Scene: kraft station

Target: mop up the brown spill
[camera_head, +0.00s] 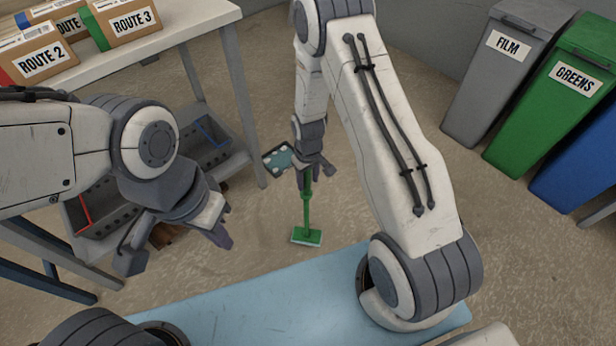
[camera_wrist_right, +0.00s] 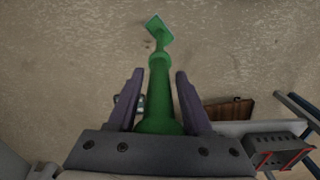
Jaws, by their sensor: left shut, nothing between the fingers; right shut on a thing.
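A green mop (camera_head: 307,205) hangs down from my right gripper (camera_head: 306,178), which is shut on its handle. In the right wrist view the handle (camera_wrist_right: 160,95) runs between the two fingers of my right gripper (camera_wrist_right: 155,95). The flat green mop head (camera_head: 307,237) is at its far end, low over the floor; I cannot tell whether it touches. The head also shows in the right wrist view (camera_wrist_right: 159,29). My left gripper (camera_head: 220,236) is shut and empty, left of the mop. I cannot make out a distinct brown spill on the tan floor.
A table (camera_head: 172,30) with route-labelled boxes stands at upper left, with a lower shelf (camera_head: 222,160) holding grey bins. A dark-framed teal item (camera_head: 278,158) shows beside my right gripper. Grey (camera_head: 490,90), green (camera_head: 550,100) and blue (camera_head: 580,165) bins stand at right.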

